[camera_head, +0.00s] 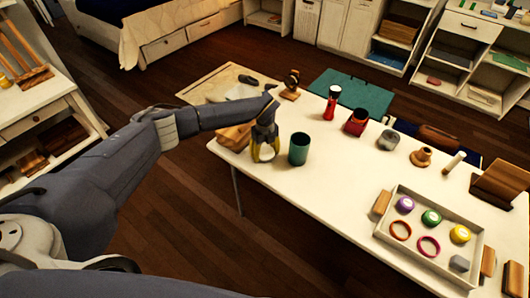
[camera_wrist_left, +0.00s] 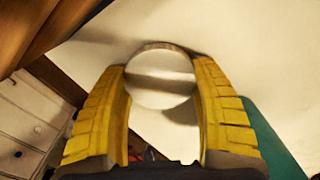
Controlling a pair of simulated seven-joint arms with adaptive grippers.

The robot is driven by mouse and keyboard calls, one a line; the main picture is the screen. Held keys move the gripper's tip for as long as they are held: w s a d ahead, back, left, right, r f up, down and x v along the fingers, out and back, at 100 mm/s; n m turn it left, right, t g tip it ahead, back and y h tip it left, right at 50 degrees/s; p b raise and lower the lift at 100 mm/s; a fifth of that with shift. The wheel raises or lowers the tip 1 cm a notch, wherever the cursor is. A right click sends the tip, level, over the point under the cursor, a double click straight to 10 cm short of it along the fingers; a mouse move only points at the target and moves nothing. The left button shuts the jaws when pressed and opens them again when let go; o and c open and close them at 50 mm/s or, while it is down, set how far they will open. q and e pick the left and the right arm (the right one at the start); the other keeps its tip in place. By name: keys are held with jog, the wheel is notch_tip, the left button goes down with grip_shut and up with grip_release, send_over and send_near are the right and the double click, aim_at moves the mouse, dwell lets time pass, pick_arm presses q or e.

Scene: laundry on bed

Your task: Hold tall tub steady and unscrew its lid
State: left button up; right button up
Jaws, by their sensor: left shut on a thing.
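My left gripper (camera_head: 265,150) reaches down over the near left part of the table. Its yellow fingers are shut on a pale round-topped thing, which I take to be the tall tub (camera_wrist_left: 160,85). In the left wrist view its round, whitish top lies between the two fingers. In the head view the fingers and wrist hide most of it, and I cannot tell its lid apart from its body. My right gripper is not in view.
A dark green cup (camera_head: 299,149) stands just right of my left gripper. A wooden block (camera_head: 235,137) lies behind it to the left. A tray (camera_head: 391,212) of coloured round things lies at the right.

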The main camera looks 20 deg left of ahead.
pick_arm(q)
jog(key=shift+f, duration=0.1)
jog(key=o, duration=1.3)
